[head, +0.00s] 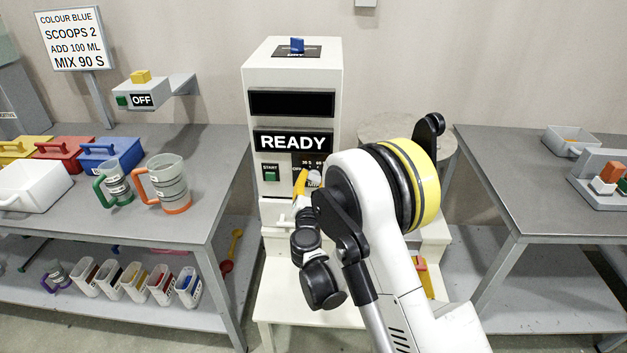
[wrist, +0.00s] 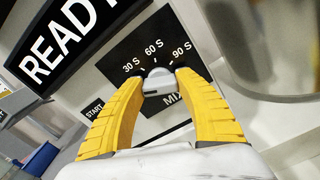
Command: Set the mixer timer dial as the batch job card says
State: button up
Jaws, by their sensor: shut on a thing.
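The job card (head: 75,41) at the upper left reads "COLOUR BLUE, SCOOPS 2, ADD 100 ML, MIX 90 S". The white mixer (head: 255,110) stands in the middle; its display (head: 293,142) reads "READY". The grey timer dial (wrist: 158,80) sits on a black panel (wrist: 125,62) marked 30 S, 60 S and 90 S. My gripper (wrist: 161,76) has its yellow fingers shut on the dial, one on each side. In the head view the dial is partly behind my gripper (head: 303,180). I cannot tell which mark the dial points to.
A green START button (head: 270,175) is left of the dial. A blue knob (head: 297,45) is on top of the mixer. The left table (head: 212,160) holds coloured boxes and two jugs; the right table (head: 490,185) holds a grey bin (head: 570,141).

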jog(key=m, duration=0.8)
jog(key=shift+w, duration=0.1)
jog(key=m, duration=0.3)
jog(key=shift+m, duration=0.3)
jog(key=m, duration=0.3)
jog(key=shift+m, duration=0.3)
jog(key=m, duration=0.5)
jog(key=shift+m, duration=0.3)
jog(key=m, duration=0.5)
jog(key=shift+f, duration=0.1)
jog(key=shift+m, duration=0.4)
jog(key=o, duration=1.2)
